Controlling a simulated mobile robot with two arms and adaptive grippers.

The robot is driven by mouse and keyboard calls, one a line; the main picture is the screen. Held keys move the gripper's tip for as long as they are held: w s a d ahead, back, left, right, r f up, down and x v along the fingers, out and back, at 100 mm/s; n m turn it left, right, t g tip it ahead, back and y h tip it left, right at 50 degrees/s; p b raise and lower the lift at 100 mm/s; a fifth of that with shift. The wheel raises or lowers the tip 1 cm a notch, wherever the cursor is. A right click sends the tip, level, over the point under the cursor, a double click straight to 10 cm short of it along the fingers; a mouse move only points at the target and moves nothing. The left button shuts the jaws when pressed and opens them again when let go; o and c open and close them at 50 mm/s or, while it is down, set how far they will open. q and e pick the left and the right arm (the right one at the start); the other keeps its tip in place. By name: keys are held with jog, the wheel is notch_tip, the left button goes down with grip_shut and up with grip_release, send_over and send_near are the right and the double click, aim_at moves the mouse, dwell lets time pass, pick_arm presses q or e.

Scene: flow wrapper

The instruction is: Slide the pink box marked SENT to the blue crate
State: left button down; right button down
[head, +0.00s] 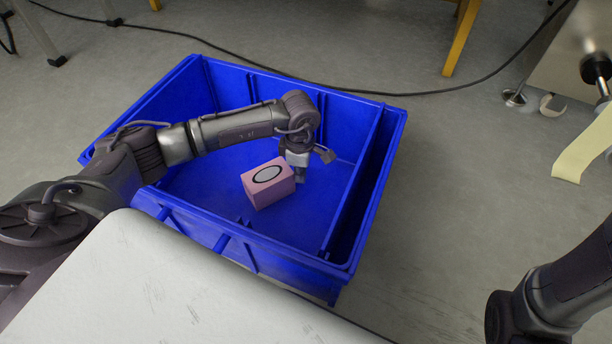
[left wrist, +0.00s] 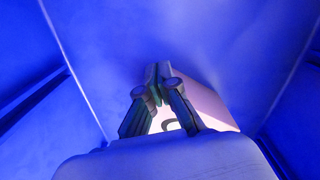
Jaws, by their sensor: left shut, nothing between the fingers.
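The pink box (head: 268,184) is inside the blue crate (head: 386,150), near the middle of its floor. Its top face carries a dark oval ring around a pale patch; I cannot read the word SENT. My left gripper (head: 299,176) reaches down into the crate just beside the box's right side in the head view. In the left wrist view my left gripper (left wrist: 158,72) is shut with nothing between its fingers. The pink box (left wrist: 206,100) shows behind the fingers there, partly hidden by them. I cannot tell whether they touch. My right gripper is out of view.
A pale grey work surface (head: 170,290) lies at the front left, next to the crate's near wall. A black cable (head: 330,92) runs over the floor behind the crate. A yellow strip (head: 582,150) hangs at the right edge. Floor right of the crate is clear.

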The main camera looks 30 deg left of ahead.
aim_at(287, 172)
pick_arm(q)
jog(key=a+p, duration=0.1)
jog(key=s+a, duration=0.1)
jog(key=a, duration=0.1)
jog(key=shift+a+r+p, duration=0.15)
jog(key=shift+a+p, duration=0.05)
jog(key=shift+p, duration=0.15)
jog(key=shift+a, duration=0.1)
